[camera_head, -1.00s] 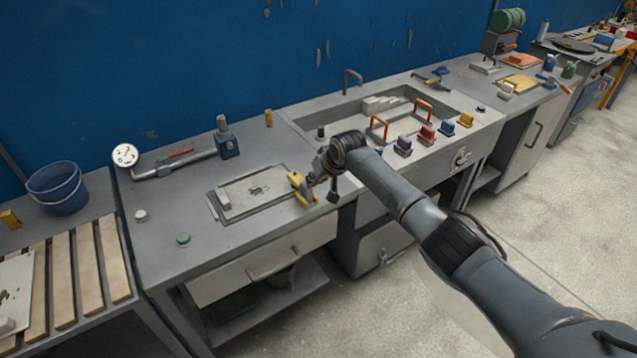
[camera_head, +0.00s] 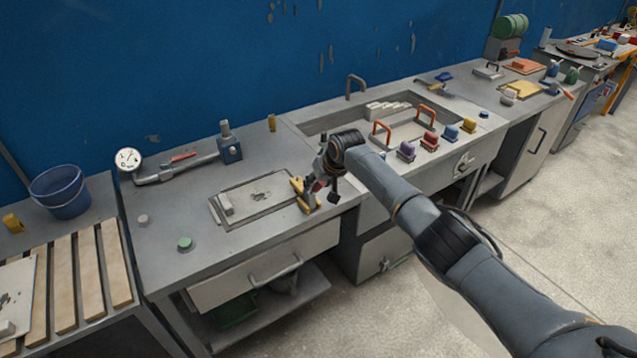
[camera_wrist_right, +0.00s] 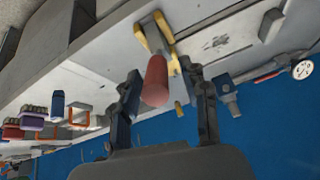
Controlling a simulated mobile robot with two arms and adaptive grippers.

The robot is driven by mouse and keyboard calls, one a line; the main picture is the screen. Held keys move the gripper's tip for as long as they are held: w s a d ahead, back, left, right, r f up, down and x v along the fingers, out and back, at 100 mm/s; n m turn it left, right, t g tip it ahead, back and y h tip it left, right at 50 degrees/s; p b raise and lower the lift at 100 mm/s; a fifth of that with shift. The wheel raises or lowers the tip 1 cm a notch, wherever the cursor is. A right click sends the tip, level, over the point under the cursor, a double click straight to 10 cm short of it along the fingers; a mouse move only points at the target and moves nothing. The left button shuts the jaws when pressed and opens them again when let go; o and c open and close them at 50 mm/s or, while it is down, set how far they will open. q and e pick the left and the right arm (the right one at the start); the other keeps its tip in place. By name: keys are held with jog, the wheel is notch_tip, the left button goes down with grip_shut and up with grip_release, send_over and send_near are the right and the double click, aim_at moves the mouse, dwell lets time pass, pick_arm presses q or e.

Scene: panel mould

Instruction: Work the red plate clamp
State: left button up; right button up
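The red plate clamp (camera_head: 299,187) has a yellow base at the right end of a flat grey plate (camera_head: 262,196) on the bench. In the right wrist view its red handle (camera_wrist_right: 155,82) points toward my gripper, with the yellow base (camera_wrist_right: 157,38) beyond. My right gripper (camera_head: 322,177) is at the clamp in the head view. In the right wrist view my right gripper (camera_wrist_right: 163,92) has its fingers spread, one on each side of the red handle, with gaps visible. In the head view the gripper hides part of the clamp. My left gripper is in neither view.
A sink basin (camera_head: 318,126) with orange-handled floats is right of the clamp. Several coloured blocks, one purple (camera_head: 406,151), line the front edge. A gauge (camera_head: 128,159) and a pipe with a blue block (camera_head: 231,151) lie behind left. The bench between is clear.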

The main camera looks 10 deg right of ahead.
jog(key=shift+s+r, duration=0.1)
jog(key=v, duration=1.1)
jog(key=shift+s+r, duration=0.2)
jog(key=shift+r, duration=0.15)
